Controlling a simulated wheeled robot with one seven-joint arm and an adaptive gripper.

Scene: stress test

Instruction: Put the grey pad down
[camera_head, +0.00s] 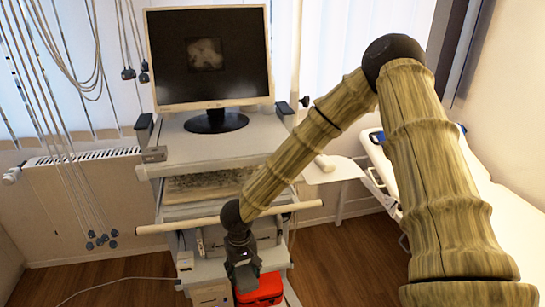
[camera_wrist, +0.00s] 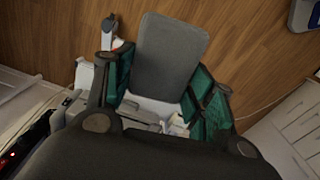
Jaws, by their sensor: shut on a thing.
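The grey pad (camera_wrist: 170,52) is a flat, rounded rectangle in the wrist view. It sits between the green-lined fingers of my gripper (camera_wrist: 164,80), which is shut on it. Most of the pad sticks out past the fingertips, over wooden floor. In the head view my gripper (camera_head: 242,272) points down in front of the equipment cart, above and beside a red case. I cannot make out the pad clearly there.
The cart (camera_head: 215,150) carries a monitor (camera_head: 208,55) and has a pale front bar close to my arm. The red case (camera_head: 264,290) is low by the cart. A bed (camera_head: 505,200) stands at right. Cables hang at left. Wooden floor (camera_head: 350,262) is clear between cart and bed.

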